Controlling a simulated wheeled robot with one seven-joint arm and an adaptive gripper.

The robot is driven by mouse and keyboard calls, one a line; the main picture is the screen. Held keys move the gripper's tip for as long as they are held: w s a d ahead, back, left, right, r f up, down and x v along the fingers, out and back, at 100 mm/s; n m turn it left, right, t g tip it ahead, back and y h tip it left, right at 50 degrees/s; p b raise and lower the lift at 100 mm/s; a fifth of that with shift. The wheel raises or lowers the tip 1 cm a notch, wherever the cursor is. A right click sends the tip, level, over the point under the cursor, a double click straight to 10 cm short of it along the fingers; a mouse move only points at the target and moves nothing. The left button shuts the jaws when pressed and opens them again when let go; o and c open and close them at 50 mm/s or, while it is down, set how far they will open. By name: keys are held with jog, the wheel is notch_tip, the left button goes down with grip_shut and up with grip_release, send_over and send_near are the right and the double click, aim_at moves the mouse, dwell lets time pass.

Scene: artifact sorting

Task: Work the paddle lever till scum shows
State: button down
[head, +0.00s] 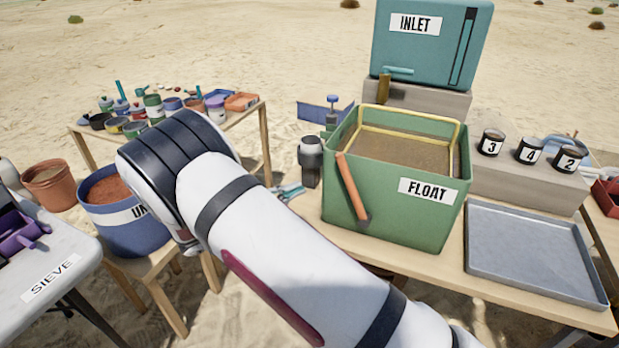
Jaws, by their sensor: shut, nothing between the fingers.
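The green box labelled FLOAT (428,218) stands on the wooden table in the head view. An orange paddle lever (352,185) leans across its left front side, with its upper end near the rim and its lower end on a dark pivot. A yellow frame (412,139) sits around the box's opening. The liquid (405,152) inside is brown; I cannot make out any distinct scum on it. My white arm crosses the foreground, left of and in front of the box. My gripper is not visible, and no part of it shows at the lever.
A teal tank labelled INLET (432,50) stands on a block behind the box. A grey tray (535,250) lies to the right, below numbered dark jars (529,150). A dark grey-topped object (310,160) stands left of the box. A blue bucket (120,225) is at left.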

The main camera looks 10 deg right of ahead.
jog(key=w+a+f+n+t, duration=0.1)
jog(key=a+f+t, duration=0.1)
jog(key=a+f, duration=0.15)
jog(key=shift+w+d+r+p, duration=0.1)
jog(key=shift+w+d+r, duration=0.45)
jog(key=shift+d, duration=1.5)
jog(key=shift+w+d+r+p, duration=0.2)
jog(key=shift+d+r, duration=0.8)
jog(key=shift+d, duration=1)
jog(key=shift+w+d+r+p, duration=0.1)
jog(key=shift+w+d+r, duration=0.45)
jog(key=shift+d, duration=1.5)
jog(key=shift+s+r, duration=0.2)
